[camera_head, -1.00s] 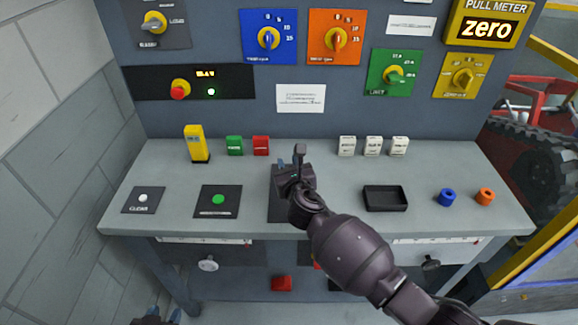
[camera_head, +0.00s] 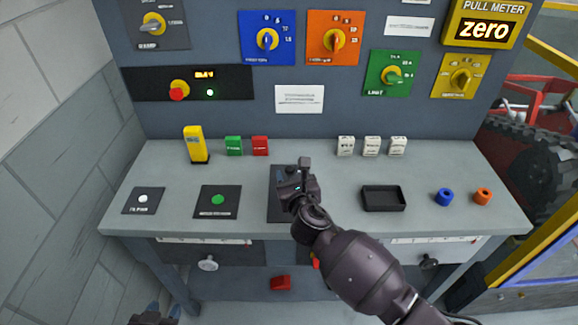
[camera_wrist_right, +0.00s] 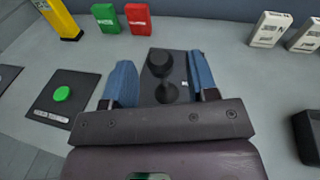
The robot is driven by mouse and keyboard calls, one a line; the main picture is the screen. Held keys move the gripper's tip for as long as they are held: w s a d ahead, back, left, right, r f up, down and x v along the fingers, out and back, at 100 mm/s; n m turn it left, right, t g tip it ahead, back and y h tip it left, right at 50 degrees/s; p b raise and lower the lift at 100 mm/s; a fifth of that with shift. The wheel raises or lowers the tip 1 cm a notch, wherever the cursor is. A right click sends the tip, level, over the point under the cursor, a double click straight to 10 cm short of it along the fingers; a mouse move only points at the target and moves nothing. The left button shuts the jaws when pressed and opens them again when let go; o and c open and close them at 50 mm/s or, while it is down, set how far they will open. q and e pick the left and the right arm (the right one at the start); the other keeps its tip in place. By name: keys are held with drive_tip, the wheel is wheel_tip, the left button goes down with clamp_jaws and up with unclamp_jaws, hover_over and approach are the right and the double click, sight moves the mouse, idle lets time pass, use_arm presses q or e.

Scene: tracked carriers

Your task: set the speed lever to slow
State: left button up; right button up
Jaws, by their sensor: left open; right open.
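The speed lever (camera_wrist_right: 159,66) is a dark stalk with a round black knob on a dark plate (camera_wrist_right: 150,58). In the head view the plate (camera_head: 279,208) lies mid-bench, partly hidden by my right arm. My right gripper (camera_wrist_right: 161,72) is open, with one blue finger on each side of the lever and gaps on both sides. It also shows in the head view (camera_head: 298,180), low over the plate. Any position marks by the lever are too small to read. My left gripper (camera_head: 164,312) is open at the bottom edge, away from the bench.
A green button plate (camera_head: 217,201) lies left of the lever plate, and a black tray (camera_head: 384,206) lies to its right. Green and red blocks (camera_head: 247,146) and a yellow post (camera_head: 196,145) stand behind. White blocks (camera_head: 372,146) stand at the back right.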

drive_tip(key=v, duration=0.6)
drive_tip(key=shift+s+p, duration=0.3)
drive_tip(key=shift+d, duration=0.1)
